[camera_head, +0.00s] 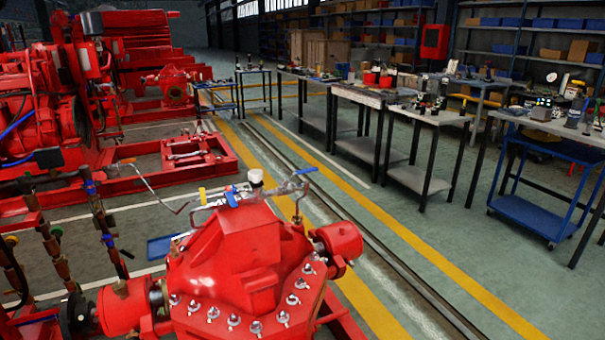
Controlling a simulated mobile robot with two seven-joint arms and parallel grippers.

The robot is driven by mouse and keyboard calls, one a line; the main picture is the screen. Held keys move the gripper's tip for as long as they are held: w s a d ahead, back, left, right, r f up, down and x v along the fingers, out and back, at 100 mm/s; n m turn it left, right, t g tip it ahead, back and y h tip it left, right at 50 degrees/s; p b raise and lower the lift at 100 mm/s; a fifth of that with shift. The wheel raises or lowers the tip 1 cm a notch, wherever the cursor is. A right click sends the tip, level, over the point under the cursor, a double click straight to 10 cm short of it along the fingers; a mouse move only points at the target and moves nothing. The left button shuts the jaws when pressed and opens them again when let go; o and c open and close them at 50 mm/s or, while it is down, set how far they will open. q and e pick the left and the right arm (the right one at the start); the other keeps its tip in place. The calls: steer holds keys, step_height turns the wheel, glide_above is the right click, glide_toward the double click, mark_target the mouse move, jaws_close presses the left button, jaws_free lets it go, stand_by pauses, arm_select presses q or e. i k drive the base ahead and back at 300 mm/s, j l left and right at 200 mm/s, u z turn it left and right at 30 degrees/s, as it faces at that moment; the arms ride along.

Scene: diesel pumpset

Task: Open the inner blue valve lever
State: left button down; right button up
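The red pump casing (235,255) with bolts along its flange fills the lower middle of the head view. Above it, thin pipework carries a small blue lever (232,198) near the middle, next to a yellow lever (203,196). Another blue lever (305,171) sits at the right end of this pipework, beyond a white-capped fitting (256,178). More small blue levers are on the pipes at the left, one upper (90,187) and one lower (108,240). I cannot tell which lever is the inner one. Neither of my grippers is in view.
Red engine machinery (40,105) stands at the left and back. Workbenches (425,116) with tools and a blue cart (535,199) line the right. Shelves with boxes stand behind. The floor aisle with yellow lines (385,222) is clear.

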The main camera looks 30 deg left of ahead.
mark_target(231, 199)
steer(key=u, duration=1.2)
